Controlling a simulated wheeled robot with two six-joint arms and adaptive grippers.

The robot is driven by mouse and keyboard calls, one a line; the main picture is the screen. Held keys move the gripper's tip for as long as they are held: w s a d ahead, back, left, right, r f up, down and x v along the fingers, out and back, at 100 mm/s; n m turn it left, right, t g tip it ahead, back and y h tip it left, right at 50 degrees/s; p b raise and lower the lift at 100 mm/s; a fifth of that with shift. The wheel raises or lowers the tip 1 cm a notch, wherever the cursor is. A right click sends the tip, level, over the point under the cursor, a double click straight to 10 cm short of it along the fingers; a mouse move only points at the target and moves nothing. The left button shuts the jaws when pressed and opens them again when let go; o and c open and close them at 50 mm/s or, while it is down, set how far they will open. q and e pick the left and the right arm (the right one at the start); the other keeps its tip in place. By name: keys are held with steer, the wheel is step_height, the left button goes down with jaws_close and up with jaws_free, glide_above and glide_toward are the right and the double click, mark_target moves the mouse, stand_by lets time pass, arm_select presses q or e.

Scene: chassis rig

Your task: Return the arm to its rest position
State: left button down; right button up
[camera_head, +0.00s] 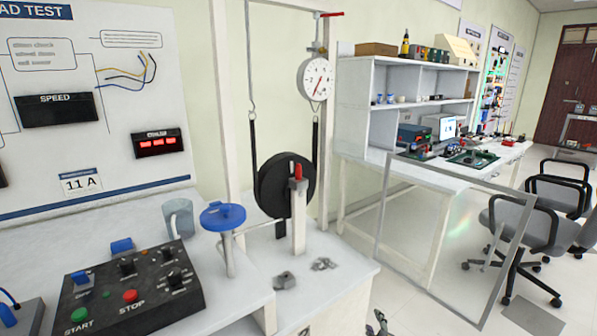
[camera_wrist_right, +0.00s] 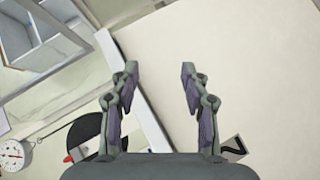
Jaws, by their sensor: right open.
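My right gripper (camera_head: 377,326) shows only as a small part at the bottom edge of the head view, low beside the right side of the bench. In the right wrist view my right gripper (camera_wrist_right: 160,75) is open, its two fingers well apart with nothing between them. My left gripper is not in view in either picture.
The white bench (camera_head: 340,268) carries a control box (camera_head: 130,290), a blue hand wheel (camera_head: 222,216), a black wheel (camera_head: 270,188) and small metal pieces (camera_head: 285,280). A dial gauge (camera_head: 317,79) hangs above. A clear panel (camera_head: 450,235) stands right; office chairs (camera_head: 520,222) are beyond.

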steer(key=s+d+f+m+g+h, duration=0.15)
steer(key=s+f+m+g, duration=0.25)
steer(key=s+f, duration=0.7)
steer(key=s+d+f+m+g, duration=0.3)
steer(key=s+f, duration=0.5)
steer(key=s, duration=0.4)
steer(key=s+a+f+m+g+y, duration=0.1)
steer(key=s+f+m+g, duration=0.25)
steer(key=s, duration=0.75)
steer(key=s+a+f+m+g+y, duration=0.15)
steer(key=s+f, duration=0.25)
steer(key=s, duration=0.7)
arm_select(q)
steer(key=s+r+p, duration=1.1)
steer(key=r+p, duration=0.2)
steer(key=p, duration=0.7)
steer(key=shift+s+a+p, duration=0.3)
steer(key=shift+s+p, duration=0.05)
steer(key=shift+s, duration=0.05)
arm_select(e)
steer(key=s+d+r, duration=0.1)
steer(key=s+r, duration=1.1)
steer(key=shift+d+g+h, duration=0.3)
steer(key=shift+g+h, duration=0.1)
